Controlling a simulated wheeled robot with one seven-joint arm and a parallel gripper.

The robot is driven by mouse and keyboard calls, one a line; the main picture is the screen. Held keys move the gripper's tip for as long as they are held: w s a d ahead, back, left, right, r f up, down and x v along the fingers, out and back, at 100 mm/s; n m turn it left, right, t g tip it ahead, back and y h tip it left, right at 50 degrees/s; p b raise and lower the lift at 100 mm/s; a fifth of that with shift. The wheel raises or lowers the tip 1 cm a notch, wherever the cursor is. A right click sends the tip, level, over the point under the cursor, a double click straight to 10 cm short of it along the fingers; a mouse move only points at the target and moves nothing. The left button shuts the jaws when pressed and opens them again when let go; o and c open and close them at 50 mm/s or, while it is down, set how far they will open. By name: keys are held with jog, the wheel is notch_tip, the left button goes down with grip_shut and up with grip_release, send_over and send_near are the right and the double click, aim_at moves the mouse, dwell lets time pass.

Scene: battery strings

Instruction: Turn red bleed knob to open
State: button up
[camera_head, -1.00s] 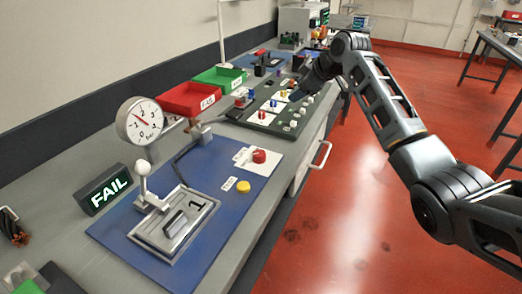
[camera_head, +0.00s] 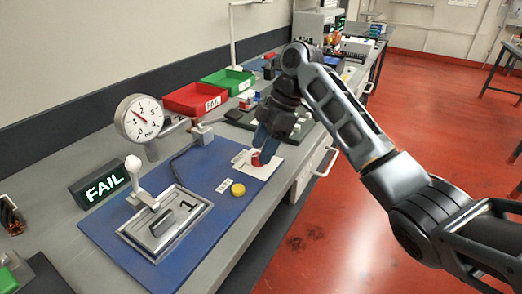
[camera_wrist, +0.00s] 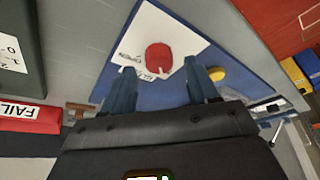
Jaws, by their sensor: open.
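The red bleed knob (camera_head: 256,159) sits on a white labelled plate (camera_head: 240,157) at the far right part of the blue mat. My gripper (camera_head: 262,146) is just above and behind it in the head view and hides part of it. In the wrist view the red knob (camera_wrist: 158,57) lies ahead of the fingertips, roughly between their lines. My gripper (camera_wrist: 164,80) is open, with its two blue fingers apart and nothing between them. Whether a finger touches the knob I cannot tell.
A yellow button (camera_head: 238,189) is close to the knob, nearer the camera. The blue mat (camera_head: 215,230) also holds a clamp fixture with a white-ball lever (camera_head: 133,164).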

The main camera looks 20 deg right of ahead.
jog(key=shift+x, duration=0.9)
jog(key=c, duration=1)
